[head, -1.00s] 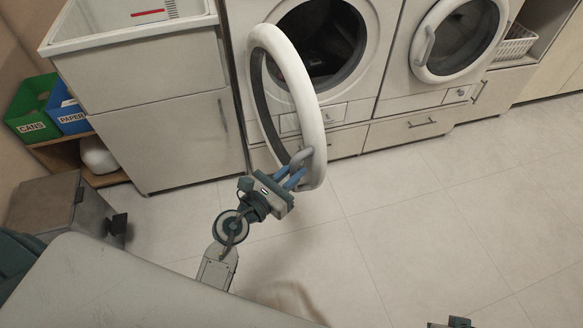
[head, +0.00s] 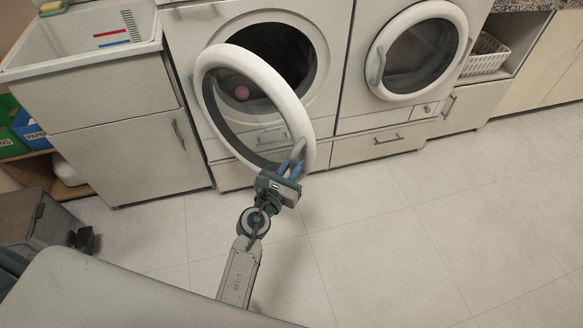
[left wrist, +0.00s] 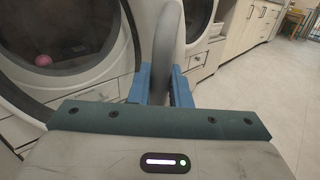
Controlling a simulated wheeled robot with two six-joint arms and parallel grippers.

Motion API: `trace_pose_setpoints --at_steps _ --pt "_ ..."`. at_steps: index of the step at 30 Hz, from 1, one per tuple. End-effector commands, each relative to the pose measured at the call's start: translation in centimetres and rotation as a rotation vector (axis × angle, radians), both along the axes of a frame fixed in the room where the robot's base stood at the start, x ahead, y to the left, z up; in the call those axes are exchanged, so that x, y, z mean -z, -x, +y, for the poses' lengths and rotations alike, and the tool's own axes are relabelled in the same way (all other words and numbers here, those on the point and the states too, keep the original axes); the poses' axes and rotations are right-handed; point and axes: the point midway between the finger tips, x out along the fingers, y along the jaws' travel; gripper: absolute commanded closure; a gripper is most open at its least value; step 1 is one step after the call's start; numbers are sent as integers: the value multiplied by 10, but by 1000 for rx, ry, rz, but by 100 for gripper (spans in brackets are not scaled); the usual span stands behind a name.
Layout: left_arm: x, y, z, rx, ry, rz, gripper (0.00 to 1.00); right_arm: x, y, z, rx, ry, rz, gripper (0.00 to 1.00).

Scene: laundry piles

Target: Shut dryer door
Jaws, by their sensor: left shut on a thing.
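The open dryer door (head: 205,88) is a white ring with a glass middle, standing out at an angle from the left machine (head: 322,50). Its dark drum opening shows behind the door. A pink ball (head: 242,93) shows through the door's glass, and it also shows in the left wrist view (left wrist: 43,60). My left gripper (head: 289,170) is shut on the grey door handle (head: 299,152) at the door's free edge. In the left wrist view the handle (left wrist: 168,60) stands between the blue fingers (left wrist: 160,85). My right gripper is not in view.
A second machine (head: 372,25) with a closed round door (head: 427,50) stands to the right, with a white basket (head: 485,55) beside it. A sink cabinet (head: 120,140) stands left. The tiled floor (head: 420,220) in front is clear.

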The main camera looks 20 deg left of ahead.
Motion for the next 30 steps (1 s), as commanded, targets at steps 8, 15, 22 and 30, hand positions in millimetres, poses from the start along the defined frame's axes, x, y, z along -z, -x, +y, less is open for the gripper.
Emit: trace_pose_setpoints --at_steps 8,15,22,30 --pt "2 -1 0 -3 1 2 100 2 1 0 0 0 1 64" --pt "1 -1 0 -3 1 1 77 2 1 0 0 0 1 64" --pt "1 1 1 -3 1 1 77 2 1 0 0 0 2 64" --pt "4 41 9 -3 0 4 77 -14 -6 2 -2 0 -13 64"
